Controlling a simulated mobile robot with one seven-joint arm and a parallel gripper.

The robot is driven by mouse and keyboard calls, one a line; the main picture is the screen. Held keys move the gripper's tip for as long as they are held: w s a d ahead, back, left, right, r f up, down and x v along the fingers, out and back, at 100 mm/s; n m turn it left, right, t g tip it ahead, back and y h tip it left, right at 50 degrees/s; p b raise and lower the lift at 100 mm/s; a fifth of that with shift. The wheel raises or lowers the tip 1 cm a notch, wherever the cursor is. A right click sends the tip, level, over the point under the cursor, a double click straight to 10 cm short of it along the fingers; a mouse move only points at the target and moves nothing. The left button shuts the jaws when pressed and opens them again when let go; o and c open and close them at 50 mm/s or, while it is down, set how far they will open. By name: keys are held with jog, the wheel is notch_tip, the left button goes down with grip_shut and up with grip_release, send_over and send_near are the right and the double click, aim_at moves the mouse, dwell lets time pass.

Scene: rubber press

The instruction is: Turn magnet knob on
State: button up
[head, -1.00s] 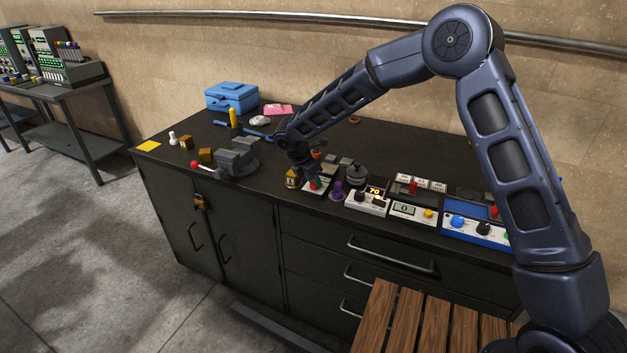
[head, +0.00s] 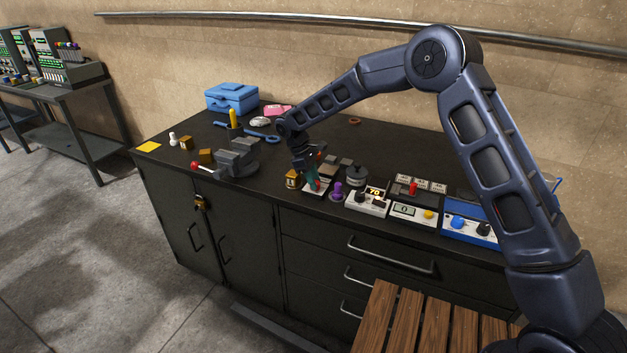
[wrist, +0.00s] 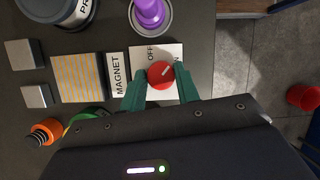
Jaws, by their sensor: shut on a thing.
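The magnet knob is a round red knob (wrist: 161,75) with a pale pointer line, on a white plate (wrist: 142,54) lettered OFF and partly hidden ON. The line points up and to the right in the wrist view. A MAGNET label (wrist: 118,78) sits beside the plate. My gripper (wrist: 161,83) has its green fingers shut on the knob, one on each side. In the head view my gripper (head: 313,182) reaches down to the red knob at the bench's front edge, and the fingers mostly hide the knob.
A purple knob (wrist: 149,12) stands close to the plate. A striped pad (wrist: 77,78), metal blocks (wrist: 25,54) and an orange-and-black piece (wrist: 46,132) lie nearby.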

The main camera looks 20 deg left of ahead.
jog(key=shift+m+g, duration=0.6)
jog(key=shift+m, duration=0.9)
jog(key=o, duration=1)
jog(key=shift+c, duration=0.2)
jog(key=shift+w+r, duration=0.1)
jog(key=v, duration=1)
jog(key=shift+r, duration=0.25)
